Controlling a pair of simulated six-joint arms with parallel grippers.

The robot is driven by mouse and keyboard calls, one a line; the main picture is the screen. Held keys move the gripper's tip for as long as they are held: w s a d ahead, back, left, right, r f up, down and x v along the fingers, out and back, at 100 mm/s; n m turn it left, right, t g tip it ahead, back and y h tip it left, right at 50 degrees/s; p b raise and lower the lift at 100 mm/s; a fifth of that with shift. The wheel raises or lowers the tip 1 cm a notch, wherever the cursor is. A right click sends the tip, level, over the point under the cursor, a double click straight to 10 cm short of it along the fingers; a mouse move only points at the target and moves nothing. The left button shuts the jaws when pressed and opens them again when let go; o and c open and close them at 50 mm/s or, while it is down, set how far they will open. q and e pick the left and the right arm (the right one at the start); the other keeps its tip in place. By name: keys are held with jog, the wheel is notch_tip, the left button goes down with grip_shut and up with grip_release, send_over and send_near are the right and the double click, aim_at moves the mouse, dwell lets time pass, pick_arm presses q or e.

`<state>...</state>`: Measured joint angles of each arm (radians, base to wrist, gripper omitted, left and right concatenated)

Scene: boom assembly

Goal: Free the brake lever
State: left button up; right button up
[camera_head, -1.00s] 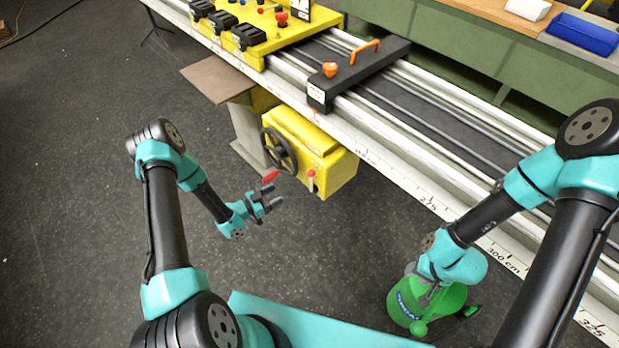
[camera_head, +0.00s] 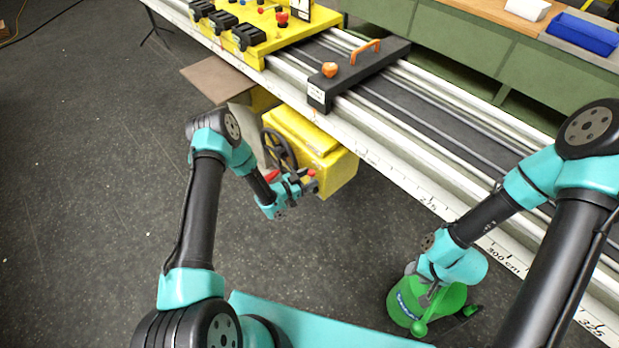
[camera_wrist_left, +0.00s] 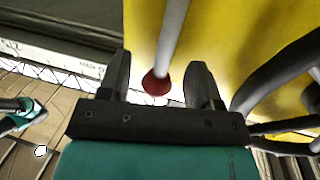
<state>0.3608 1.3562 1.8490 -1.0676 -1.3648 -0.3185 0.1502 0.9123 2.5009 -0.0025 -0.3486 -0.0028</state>
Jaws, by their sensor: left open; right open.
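The brake lever, a grey rod with a dark red knob (camera_wrist_left: 156,83), stands against the yellow box in the left wrist view. Its knob also shows in the head view (camera_head: 311,173). My left gripper (camera_wrist_left: 165,85) is open, with the knob and rod between its two fingers and visible gaps on both sides. In the head view the left gripper (camera_head: 308,184) is at the front of the yellow box (camera_head: 340,172) and partly covers the lever. My right gripper (camera_head: 430,294) is open at the green can, its fingers hard to make out.
A black handwheel (camera_head: 278,148) with a red handle is on the box, just left of the lever. The long rail (camera_head: 430,200) runs above the box. A green watering can (camera_head: 405,305) stands under the right arm. The floor left of the box is clear.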

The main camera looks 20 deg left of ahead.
pick_arm(q)
jog(key=shift+w+d, duration=0.15)
jog(key=shift+w, duration=0.05)
jog(key=shift+c, duration=0.5)
grip_shut()
